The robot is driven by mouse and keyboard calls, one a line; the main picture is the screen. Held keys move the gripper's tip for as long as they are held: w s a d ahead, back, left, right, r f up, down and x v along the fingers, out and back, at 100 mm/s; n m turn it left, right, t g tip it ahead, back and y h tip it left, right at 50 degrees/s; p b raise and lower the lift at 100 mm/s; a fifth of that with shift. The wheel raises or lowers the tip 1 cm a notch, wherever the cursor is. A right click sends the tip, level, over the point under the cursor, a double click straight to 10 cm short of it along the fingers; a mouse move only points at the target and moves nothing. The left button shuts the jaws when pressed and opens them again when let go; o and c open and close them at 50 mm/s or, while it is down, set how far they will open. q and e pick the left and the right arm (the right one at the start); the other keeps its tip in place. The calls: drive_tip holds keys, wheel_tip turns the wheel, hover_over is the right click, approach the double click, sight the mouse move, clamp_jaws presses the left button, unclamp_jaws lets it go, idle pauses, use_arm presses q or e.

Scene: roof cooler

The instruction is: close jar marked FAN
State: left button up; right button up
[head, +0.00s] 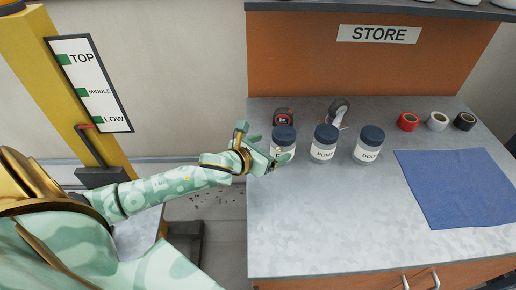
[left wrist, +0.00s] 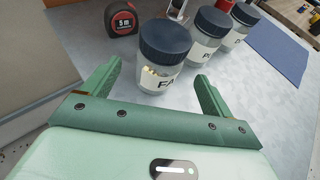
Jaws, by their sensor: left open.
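The jar marked FAN (left wrist: 160,78) stands upright on the grey bench in the left wrist view, a clear jar with a white label reading "FA" in part. A dark blue lid (left wrist: 166,38) sits on its top; I cannot tell whether it is tight. In the head view this jar (head: 284,136) is the leftmost of three, its label mostly hidden by my gripper. My left gripper (head: 264,146) is open and empty at the bench's left edge. In the left wrist view its fingers (left wrist: 156,80) point toward the jar, one on each side of it. My right gripper is not in view.
Jars marked PUMP (head: 324,142) and DOOR (head: 368,145) stand to the right. A tape measure (head: 284,116) and a caster wheel (head: 338,112) lie behind. Tape rolls (head: 408,121) and a blue cloth (head: 455,188) are at the right. The bench front (head: 330,220) is clear.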

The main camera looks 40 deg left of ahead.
use_arm(q)
drive_tip(key=v, duration=0.5)
drive_tip(key=shift+p, duration=0.4)
drive_tip(key=shift+f, duration=0.1)
